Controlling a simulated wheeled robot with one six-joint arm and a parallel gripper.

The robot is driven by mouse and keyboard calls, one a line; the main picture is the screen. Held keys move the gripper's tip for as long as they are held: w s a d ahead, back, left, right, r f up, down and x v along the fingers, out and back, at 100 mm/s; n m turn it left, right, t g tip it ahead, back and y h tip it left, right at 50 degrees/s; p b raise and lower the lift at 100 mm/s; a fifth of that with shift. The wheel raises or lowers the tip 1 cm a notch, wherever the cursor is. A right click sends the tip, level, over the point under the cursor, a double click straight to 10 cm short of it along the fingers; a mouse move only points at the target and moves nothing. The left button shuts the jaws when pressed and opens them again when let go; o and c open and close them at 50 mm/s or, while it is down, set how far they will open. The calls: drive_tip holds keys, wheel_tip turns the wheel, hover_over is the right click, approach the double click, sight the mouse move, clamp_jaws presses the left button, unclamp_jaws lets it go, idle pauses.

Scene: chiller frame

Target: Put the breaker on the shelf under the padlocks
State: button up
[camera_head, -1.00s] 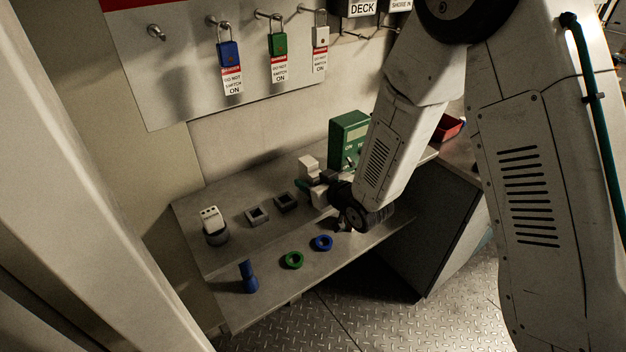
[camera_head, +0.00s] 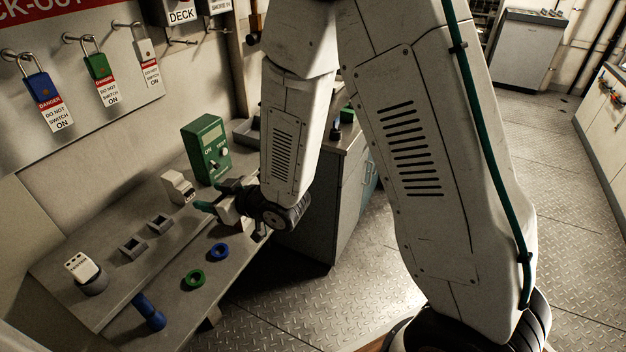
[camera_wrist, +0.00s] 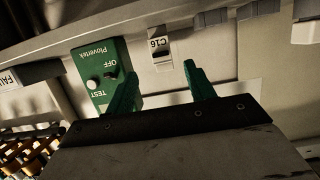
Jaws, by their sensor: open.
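A white breaker (camera_head: 178,187) stands on the shelf beside the green tester. In the wrist view it is the white block marked C16 (camera_wrist: 160,45), beyond my fingers. My gripper (camera_head: 212,197) is open, just right of the breaker and apart from it. Its two green fingers (camera_wrist: 160,88) are spread with nothing between them. The grey shelf (camera_head: 115,275) runs below the padlocks: blue (camera_head: 42,90), green (camera_head: 98,67) and white (camera_head: 145,49), hung on hooks with danger tags. A second white block (camera_head: 82,266) sits on a dark round base at the shelf's left.
The green tester (camera_head: 206,148) stands behind my gripper. Open plate floor lies right.

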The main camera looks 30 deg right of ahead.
drive_tip(key=s+d+r+m+g+h, duration=0.2)
drive_tip(key=s+d+r+h, duration=0.3)
drive_tip(key=d, duration=0.4)
drive_tip(key=s+d+r+m+g+h, duration=0.2)
drive_tip(key=s+d+r+h, duration=0.1)
drive_tip(key=d+r, duration=0.45)
drive_tip(key=s+d+r+m+g, duration=0.1)
drive_tip(key=s+d+r+g, duration=0.2)
drive_tip(key=s, duration=0.8)
drive_tip(key=s+d+r+m+g, duration=0.2)
drive_tip(key=s+d+r+g, duration=0.1)
drive_tip(key=s, duration=0.9)
drive_tip(key=shift+h, duration=0.4)
